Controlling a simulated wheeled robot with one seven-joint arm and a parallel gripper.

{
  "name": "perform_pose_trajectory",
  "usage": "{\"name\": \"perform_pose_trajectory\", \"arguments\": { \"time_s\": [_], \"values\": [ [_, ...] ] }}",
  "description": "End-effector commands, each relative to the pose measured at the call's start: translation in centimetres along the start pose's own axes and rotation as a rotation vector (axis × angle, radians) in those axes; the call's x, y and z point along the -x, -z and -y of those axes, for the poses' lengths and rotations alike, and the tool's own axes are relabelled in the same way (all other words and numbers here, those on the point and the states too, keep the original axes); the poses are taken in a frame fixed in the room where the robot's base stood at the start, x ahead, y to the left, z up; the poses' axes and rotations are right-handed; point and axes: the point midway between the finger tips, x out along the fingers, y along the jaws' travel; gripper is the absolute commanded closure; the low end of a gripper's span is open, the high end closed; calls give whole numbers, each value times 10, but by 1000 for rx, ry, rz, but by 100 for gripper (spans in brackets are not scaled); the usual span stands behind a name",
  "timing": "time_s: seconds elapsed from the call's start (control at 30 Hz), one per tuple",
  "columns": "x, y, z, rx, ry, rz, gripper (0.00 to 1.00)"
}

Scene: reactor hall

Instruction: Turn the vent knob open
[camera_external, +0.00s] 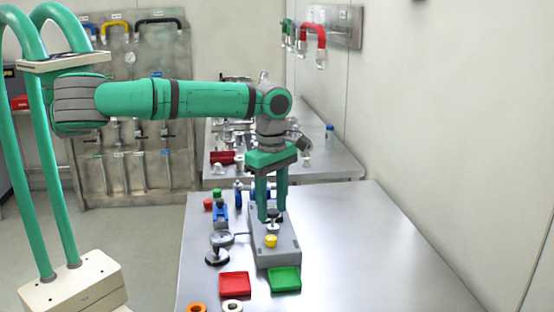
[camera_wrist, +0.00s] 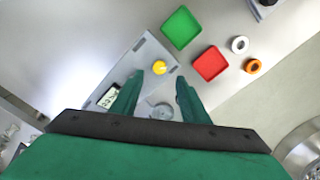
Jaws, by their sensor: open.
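A grey control box (camera_external: 288,246) stands on the metal table below my gripper. It has a yellow button (camera_external: 271,241) on its top, also seen in the wrist view (camera_wrist: 159,67). A small round metallic knob (camera_external: 273,226) sits behind the button; I take it for the vent knob. In the wrist view the knob (camera_wrist: 162,111) shows between my fingers. My gripper (camera_external: 272,218) points straight down with its green fingers apart, one on either side of the knob. I cannot tell whether the fingers touch it.
A red tray (camera_external: 234,284) and a green tray (camera_external: 284,279) lie in front of the box. Orange (camera_external: 196,308) and white (camera_external: 232,306) rings lie nearer. A black-knobbed round piece (camera_external: 217,256) and a blue device (camera_external: 220,211) stand at left. The table's right side is clear.

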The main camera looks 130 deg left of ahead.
Motion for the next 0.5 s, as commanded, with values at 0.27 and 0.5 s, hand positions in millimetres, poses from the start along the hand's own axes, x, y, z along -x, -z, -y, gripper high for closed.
{"name": "perform_pose_trajectory", "arguments": {
  "time_s": [0.27, 0.5],
  "values": [
    [27, 0, 0, 1, 0, 0, 59],
    [29, 0, 0, 1, 0, 0, 59]
  ]
}}
